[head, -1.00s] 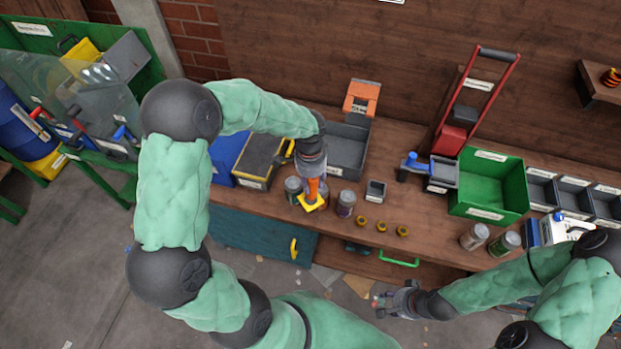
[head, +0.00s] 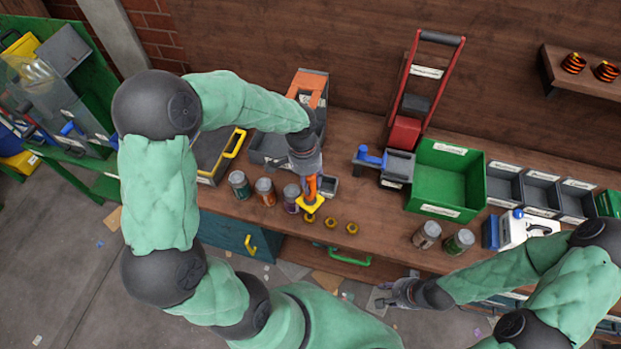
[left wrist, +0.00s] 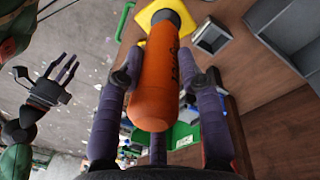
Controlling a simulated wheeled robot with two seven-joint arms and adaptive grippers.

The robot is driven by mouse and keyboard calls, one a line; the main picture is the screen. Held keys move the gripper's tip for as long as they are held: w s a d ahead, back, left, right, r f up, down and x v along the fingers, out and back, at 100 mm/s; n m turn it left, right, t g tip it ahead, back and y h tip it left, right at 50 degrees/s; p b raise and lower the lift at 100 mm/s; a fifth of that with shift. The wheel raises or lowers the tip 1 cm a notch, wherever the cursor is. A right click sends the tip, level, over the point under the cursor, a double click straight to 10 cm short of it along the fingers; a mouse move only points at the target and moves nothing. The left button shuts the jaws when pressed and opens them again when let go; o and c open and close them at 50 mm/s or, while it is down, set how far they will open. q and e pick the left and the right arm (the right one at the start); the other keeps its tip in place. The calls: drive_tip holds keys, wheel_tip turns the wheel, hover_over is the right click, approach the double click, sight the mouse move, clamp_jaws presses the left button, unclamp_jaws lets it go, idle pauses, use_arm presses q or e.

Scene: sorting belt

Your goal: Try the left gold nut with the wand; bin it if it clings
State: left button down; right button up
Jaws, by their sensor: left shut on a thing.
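My left gripper (head: 310,182) is shut on the orange handle of the wand (head: 311,203), which has a square yellow plate at its lower end. The wand also fills the middle of the left wrist view (left wrist: 155,85). The left gold nut (head: 310,217) shows just below the plate's near edge in the head view; I cannot tell whether they touch. The middle gold nut (head: 331,222) and right gold nut (head: 352,228) stand in a row to its right on the bench. My right gripper (head: 393,296) is empty, its fingers apart, in front of the bench.
Several jars, one a purple jar (head: 291,198), stand left of the wand. A small grey box (head: 328,188) is close behind it. A grey bin (head: 264,156) stands behind, a green bin (head: 435,207) to the right. Bench right of the nuts is clear up to two jars (head: 426,235).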

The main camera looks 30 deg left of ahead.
use_arm(q)
drive_tip(key=shift+w+a+f, duration=0.3)
drive_tip(key=shift+w+a, duration=0.05)
drive_tip(key=shift+w, duration=0.05)
drive_tip(key=shift+s+d+f+b, duration=0.2)
drive_tip(key=shift+s+f+b, duration=0.1)
drive_tip(key=shift+b, duration=0.15)
drive_tip(key=shift+f, duration=0.2)
drive_tip(key=shift+w+a+f+b, duration=0.1)
drive_tip(key=shift+w+f+b, duration=0.05)
drive_tip(key=shift+f+b, duration=1.6)
drive_tip(key=shift+f, duration=0.4)
use_arm(e)
drive_tip(key=shift+w+a+f, duration=0.1)
drive_tip(key=shift+f, duration=1)
drive_tip(key=shift+w+a+f, duration=0.1)
drive_tip(key=shift+f, duration=1)
use_arm(q)
drive_tip(key=shift+f, duration=0.25)
use_arm(e)
drive_tip(key=shift+f, duration=0.2)
use_arm(q)
drive_tip(key=shift+r, duration=0.15)
use_arm(e)
drive_tip(key=shift+r, duration=0.1)
use_arm(q)
drive_tip(key=shift+r+p, duration=2.5)
drive_tip(key=shift+r, duration=0.9)
use_arm(e)
drive_tip(key=shift+r, duration=2.6)
